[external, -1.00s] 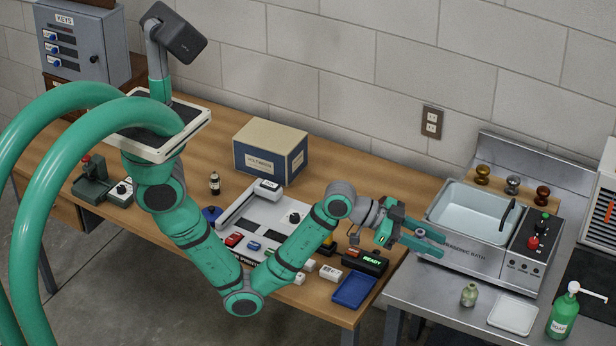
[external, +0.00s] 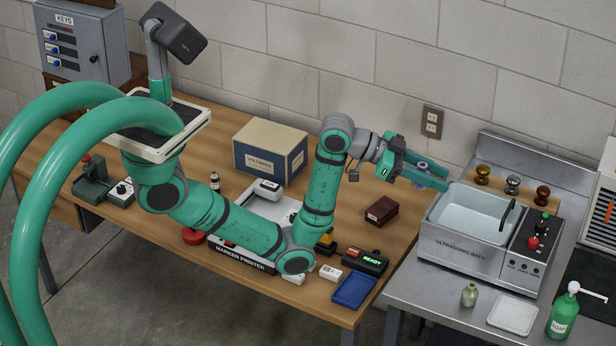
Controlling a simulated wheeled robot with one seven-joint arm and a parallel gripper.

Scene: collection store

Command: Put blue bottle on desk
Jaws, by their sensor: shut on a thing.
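My gripper (external: 432,178) is raised over the gap between the wooden desk (external: 404,225) and the ultrasonic bath, near the bath's upper left corner. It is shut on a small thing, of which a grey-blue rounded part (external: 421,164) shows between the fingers. I take this for the blue bottle; most of it is hidden and its tilt cannot be told. It is held in the air, clear of the desk.
On the desk are a dark red box (external: 381,211), a blue tray (external: 354,290), a READY display (external: 365,261) and a voltmeter box (external: 270,150). The back right of the desk is clear.

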